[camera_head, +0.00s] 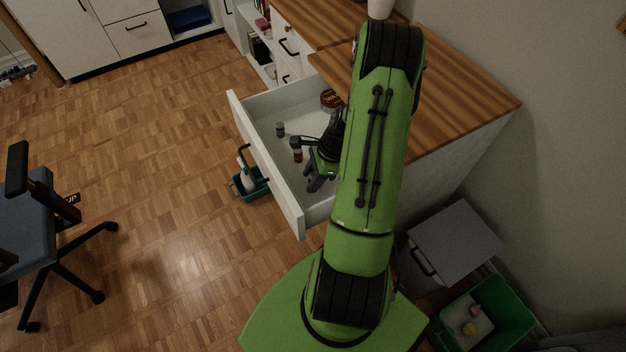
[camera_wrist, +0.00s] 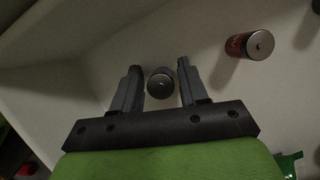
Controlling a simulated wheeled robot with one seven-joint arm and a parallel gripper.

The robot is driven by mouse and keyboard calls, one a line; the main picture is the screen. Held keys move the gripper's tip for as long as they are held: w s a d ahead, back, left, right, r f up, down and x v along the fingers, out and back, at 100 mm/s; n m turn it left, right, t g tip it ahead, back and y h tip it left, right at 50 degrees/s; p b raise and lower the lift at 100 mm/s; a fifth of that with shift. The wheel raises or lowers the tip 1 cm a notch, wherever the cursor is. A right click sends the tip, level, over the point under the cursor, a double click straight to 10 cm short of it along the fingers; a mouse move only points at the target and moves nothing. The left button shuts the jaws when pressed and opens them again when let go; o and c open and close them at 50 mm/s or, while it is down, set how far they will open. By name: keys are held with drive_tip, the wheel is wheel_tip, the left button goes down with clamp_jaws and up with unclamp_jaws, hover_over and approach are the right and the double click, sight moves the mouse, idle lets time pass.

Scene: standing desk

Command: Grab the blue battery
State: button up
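A battery with a dark, bluish-grey side and a grey metal end (camera_wrist: 161,84) stands in the open drawer (camera_head: 262,150). In the wrist view it lies between the two fingers of my gripper (camera_wrist: 158,88), with a small gap to each finger. My gripper is open. In the head view my gripper (camera_head: 318,168) is low inside the drawer, and this battery is hidden there. A red battery (camera_head: 297,156) stands beside my gripper; it also shows in the wrist view (camera_wrist: 238,46). A dark grey battery (camera_head: 280,130) stands farther back in the drawer.
A brown round tin (camera_head: 331,98) lies at the drawer's far right. The drawer's white walls surround my gripper. The wooden desk top (camera_head: 462,98) is to the right. A green basket with a bottle (camera_head: 248,184) stands on the floor beside the drawer front.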

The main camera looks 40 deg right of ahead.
clamp_jaws()
drive_tip(key=shift+r, duration=0.1)
